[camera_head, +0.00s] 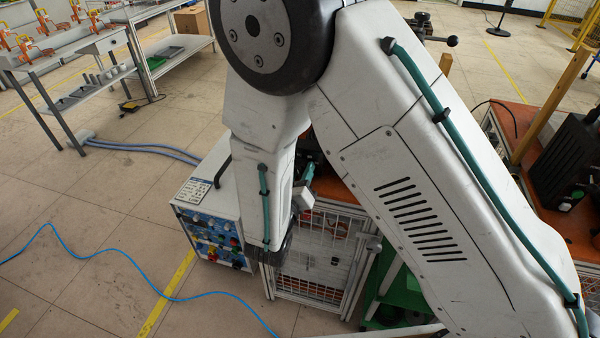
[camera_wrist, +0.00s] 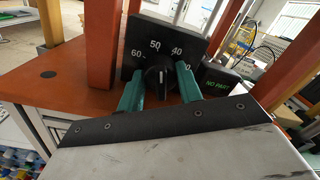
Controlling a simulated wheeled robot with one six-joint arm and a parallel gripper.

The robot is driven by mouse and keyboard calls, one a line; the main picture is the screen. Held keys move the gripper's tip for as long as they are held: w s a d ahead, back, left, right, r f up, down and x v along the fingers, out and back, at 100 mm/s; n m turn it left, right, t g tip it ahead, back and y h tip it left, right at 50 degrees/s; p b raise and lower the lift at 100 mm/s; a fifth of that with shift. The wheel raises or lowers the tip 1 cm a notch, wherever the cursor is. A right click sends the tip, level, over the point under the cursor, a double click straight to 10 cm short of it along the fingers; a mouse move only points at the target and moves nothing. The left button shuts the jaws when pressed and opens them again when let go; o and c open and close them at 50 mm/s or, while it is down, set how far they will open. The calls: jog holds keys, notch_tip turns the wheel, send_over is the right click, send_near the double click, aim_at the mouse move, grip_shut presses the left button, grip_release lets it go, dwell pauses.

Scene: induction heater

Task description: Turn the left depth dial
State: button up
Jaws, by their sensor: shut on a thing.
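In the wrist view a dark dial plate (camera_wrist: 184,37) stands upright on the orange tabletop, with the white numbers 60, 50 and 40 showing and another partly covered. A black dial knob (camera_wrist: 160,76) with a light pointer line sits in front of it. My gripper (camera_wrist: 156,84) has one teal finger on each side of the knob and is shut on it. In the head view my arm hides the dial, and only a small teal part near the gripper shows.
Orange posts stand left (camera_wrist: 103,40) and right (camera_wrist: 291,62) of the dial plate. A small black box marked "NO PART" (camera_wrist: 217,82) sits to its right. In the head view a control cabinet (camera_head: 212,212) and wire-mesh doors (camera_head: 318,252) stand below. A blue cable (camera_head: 110,250) crosses the floor.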

jog(key=shift+n, duration=0.6)
jog(key=o, duration=1)
